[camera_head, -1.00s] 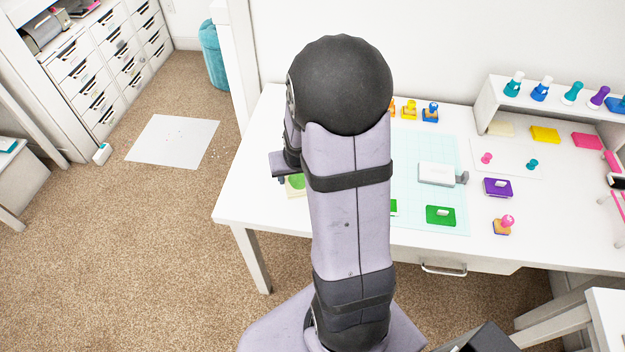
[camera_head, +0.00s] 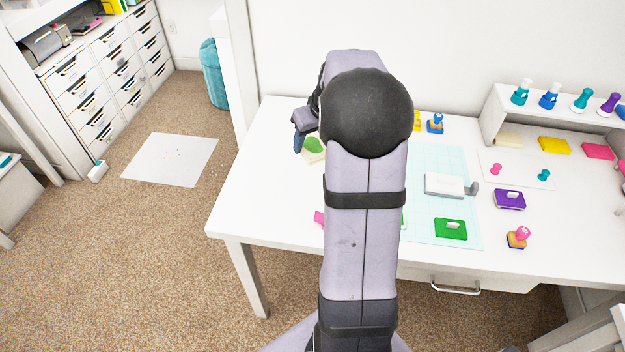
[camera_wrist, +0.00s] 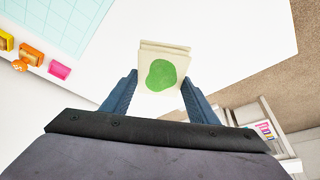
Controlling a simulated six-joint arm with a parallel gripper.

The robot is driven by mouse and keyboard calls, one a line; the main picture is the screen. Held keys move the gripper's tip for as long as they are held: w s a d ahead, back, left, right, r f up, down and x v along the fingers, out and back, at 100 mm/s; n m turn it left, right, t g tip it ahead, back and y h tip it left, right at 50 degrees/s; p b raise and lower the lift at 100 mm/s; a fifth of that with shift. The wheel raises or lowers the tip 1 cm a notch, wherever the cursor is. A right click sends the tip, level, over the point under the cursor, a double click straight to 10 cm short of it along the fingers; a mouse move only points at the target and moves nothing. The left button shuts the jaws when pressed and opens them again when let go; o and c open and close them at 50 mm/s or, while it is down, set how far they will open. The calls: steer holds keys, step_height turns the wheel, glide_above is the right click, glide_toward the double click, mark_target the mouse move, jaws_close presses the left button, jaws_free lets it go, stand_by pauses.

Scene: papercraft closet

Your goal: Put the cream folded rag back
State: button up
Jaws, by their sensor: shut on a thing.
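The cream folded rag (camera_wrist: 148,51) has a large green stain on its face. It sits between the two blue fingers of my gripper (camera_wrist: 158,92) in the wrist view. My gripper is shut on it. In the head view the rag (camera_head: 313,158) shows over the left part of the white table, just below my gripper (camera_head: 303,143), partly hidden by my arm. I cannot tell how high it is above the table.
A green pad (camera_head: 451,229) and a purple pad (camera_head: 509,199) lie nearer. The table's left end (camera_head: 240,200) is bare.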

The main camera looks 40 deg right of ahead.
mark_target(309, 176)
steer(key=shift+s+a+f+n+y, duration=0.15)
steer(key=shift+s+a+n+y, duration=0.15)
steer(key=shift+n, duration=0.5)
steer(key=shift+f, duration=5)
steer(key=shift+f, duration=0.15)
steer(key=o, duration=1)
steer(key=shift+r, duration=0.25)
steer(key=v, duration=1.2)
